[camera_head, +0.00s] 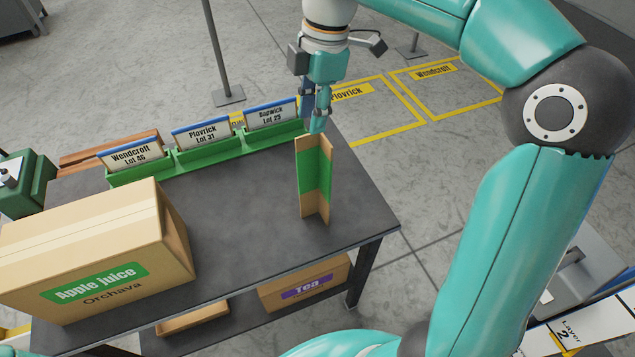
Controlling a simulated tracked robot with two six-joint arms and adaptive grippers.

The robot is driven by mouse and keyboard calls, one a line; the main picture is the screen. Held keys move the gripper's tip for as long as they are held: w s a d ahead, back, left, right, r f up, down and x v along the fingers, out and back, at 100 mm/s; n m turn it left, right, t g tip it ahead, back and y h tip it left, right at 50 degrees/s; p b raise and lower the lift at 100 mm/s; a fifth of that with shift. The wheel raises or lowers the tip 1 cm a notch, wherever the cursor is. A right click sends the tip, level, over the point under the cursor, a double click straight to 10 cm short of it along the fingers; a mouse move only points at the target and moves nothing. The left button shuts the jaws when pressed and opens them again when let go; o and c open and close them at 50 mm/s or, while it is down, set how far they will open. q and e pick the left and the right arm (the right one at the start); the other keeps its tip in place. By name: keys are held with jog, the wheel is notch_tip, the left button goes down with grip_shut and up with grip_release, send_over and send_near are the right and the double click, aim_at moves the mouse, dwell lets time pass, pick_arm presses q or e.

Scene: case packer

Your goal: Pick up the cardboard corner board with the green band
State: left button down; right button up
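The cardboard corner board with the green band (316,178) is upright at the right part of the dark table (235,215). It is brown, L-shaped in section, with a wide green band around its middle. My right gripper (314,120) points down just over the board's top end, its fingertips at or very near the top edge. I cannot tell whether the fingers touch the board or how far apart they are. My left gripper is not in view.
A large Apple juice carton (95,250) stands on the table's left. A green holder (190,160) with several label cards lines the back edge. A Tea box (305,283) sits on the shelf below. The table between carton and board is clear.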

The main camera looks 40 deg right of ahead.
notch_tip(320, 180, down, 9)
jog(key=a, duration=0.1)
jog(key=shift+w+r, duration=0.15)
jog(key=shift+r, duration=0.05)
jog(key=shift+a, duration=0.1)
grip_shut()
